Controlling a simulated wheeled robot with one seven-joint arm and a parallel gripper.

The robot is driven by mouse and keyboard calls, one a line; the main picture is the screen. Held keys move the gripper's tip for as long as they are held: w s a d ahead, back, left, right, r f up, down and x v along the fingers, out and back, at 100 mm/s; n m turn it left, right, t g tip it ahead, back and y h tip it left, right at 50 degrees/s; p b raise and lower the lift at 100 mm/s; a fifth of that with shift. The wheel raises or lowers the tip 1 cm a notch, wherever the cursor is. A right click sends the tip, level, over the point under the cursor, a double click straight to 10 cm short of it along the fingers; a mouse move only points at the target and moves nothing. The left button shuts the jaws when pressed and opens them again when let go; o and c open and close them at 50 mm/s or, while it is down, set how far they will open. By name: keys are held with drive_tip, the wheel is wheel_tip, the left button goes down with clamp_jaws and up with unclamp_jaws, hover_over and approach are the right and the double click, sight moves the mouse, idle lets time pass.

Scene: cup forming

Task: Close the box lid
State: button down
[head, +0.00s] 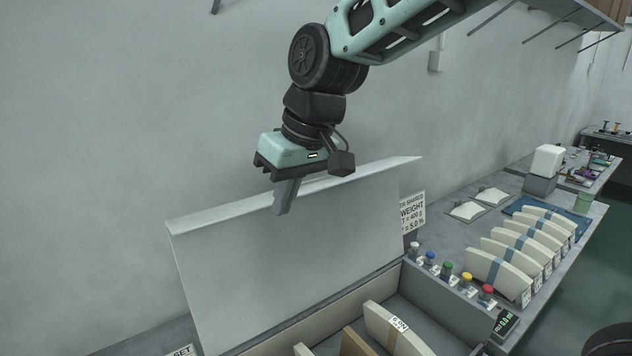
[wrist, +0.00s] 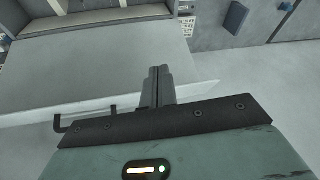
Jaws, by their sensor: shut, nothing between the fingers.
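The box lid (head: 300,255) is a flat grey panel with a folded top edge, and it stands up steeply, open, at the back of the box (head: 440,302). My gripper (head: 283,208) is shut and empty, pointing down at the lid's upper part. Its fingertips overlap the lid in the head view; I cannot tell whether they touch it. In the wrist view the shut fingers (wrist: 158,76) show over the pale lid (wrist: 85,88), with the open box (wrist: 95,18) beyond. The box's lower left part is cut off in the head view.
Several pale paper stacks (head: 389,328) stand inside the box. A row of coloured knobs (head: 447,268) lines its right side. More banded stacks (head: 520,250) stand on the bench at right, past a printed sign (head: 411,213). A plain wall (head: 120,120) is behind the lid.

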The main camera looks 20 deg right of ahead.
drive_tip(key=w+d+r+m+t+b, duration=0.15)
drive_tip(key=w+d+r+b, duration=0.25)
drive_tip(key=w+d, duration=0.45)
drive_tip(key=w+d+r+m+t+b, duration=0.1)
drive_tip(key=w+d+r+t+b, duration=0.4)
drive_tip(key=w, duration=0.6)
drive_tip(key=shift+g+h, duration=0.4)
drive_tip(key=shift+g, duration=0.45)
drive_tip(key=w+f+p, duration=0.1)
drive_tip(key=f, duration=0.2)
drive_tip(key=w+f+p, duration=0.1)
drive_tip(key=f+p, duration=0.1)
drive_tip(key=f, duration=0.1)
drive_tip(key=w+f+p, duration=0.1)
drive_tip(key=f+p, duration=0.1)
drive_tip(key=f, duration=0.1)
drive_tip(key=shift+w+a+f, duration=0.1)
drive_tip(key=shift+w+f, duration=0.1)
drive_tip(key=shift+f, duration=0.1)
drive_tip(key=shift+s+f, duration=0.35)
drive_tip(key=shift+s, duration=0.25)
drive_tip(key=shift+f, duration=0.1)
drive_tip(key=shift+s, duration=0.1)
